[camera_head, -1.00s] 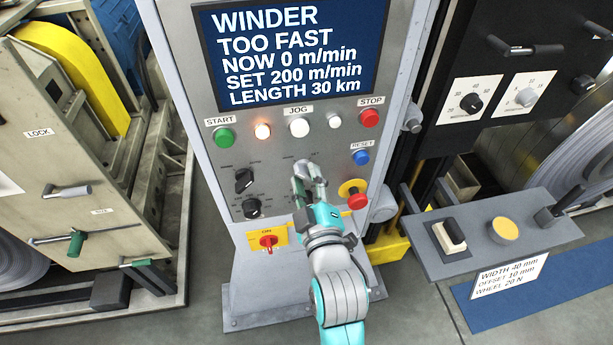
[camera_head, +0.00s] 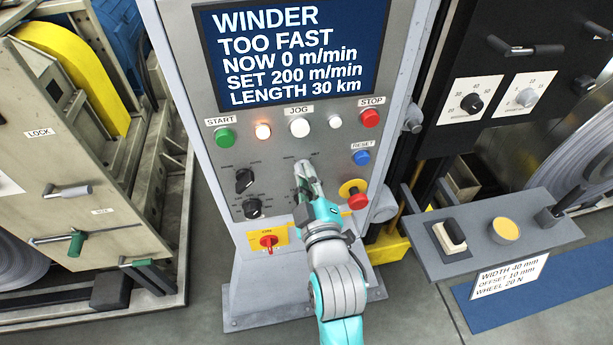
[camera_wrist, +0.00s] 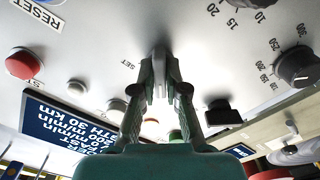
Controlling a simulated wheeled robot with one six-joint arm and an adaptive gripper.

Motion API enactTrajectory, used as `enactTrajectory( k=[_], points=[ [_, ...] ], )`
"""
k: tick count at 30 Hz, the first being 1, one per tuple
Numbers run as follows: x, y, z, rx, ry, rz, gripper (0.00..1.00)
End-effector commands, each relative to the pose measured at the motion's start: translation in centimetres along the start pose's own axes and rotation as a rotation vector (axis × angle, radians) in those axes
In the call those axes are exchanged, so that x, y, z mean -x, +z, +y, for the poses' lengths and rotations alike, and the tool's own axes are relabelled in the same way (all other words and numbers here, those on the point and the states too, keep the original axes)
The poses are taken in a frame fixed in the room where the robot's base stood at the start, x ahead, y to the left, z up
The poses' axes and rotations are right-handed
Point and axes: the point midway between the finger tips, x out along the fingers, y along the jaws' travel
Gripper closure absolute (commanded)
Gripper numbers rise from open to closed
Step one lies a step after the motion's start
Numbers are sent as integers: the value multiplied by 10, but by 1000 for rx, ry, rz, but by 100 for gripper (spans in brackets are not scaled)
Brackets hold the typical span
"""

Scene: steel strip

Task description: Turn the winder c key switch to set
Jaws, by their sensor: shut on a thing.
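The winder panel (camera_head: 216,172) is a grey upright box with a screen (camera_head: 290,52) reading "WINDER TOO FAST". My gripper (camera_head: 303,170) is at the panel face, below the JOG button, in the head view. In the wrist view its fingertips (camera_wrist: 159,72) are closed together against the panel. They are shut on the winder c key switch, which the fingers hide almost wholly. A small SET label (camera_wrist: 128,64) shows just left of the fingertips in the wrist view. Which way the key points cannot be made out.
Two black knobs (camera_head: 245,180) sit left of my gripper. The blue RESET button (camera_head: 361,157) and the red emergency stop (camera_head: 357,200) are close on its right. A red switch on yellow (camera_head: 268,242) lies below. START, JOG and STOP buttons run above.

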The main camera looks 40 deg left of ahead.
Motion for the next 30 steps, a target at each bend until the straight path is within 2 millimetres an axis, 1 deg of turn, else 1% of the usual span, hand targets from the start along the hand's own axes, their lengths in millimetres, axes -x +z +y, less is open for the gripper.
enactTrajectory(
  k=[8,30],
  points=[
    [0,0,0,-153,-1,-1,100],
    [0,1,-1,-847,-1,-3,100]
  ],
)
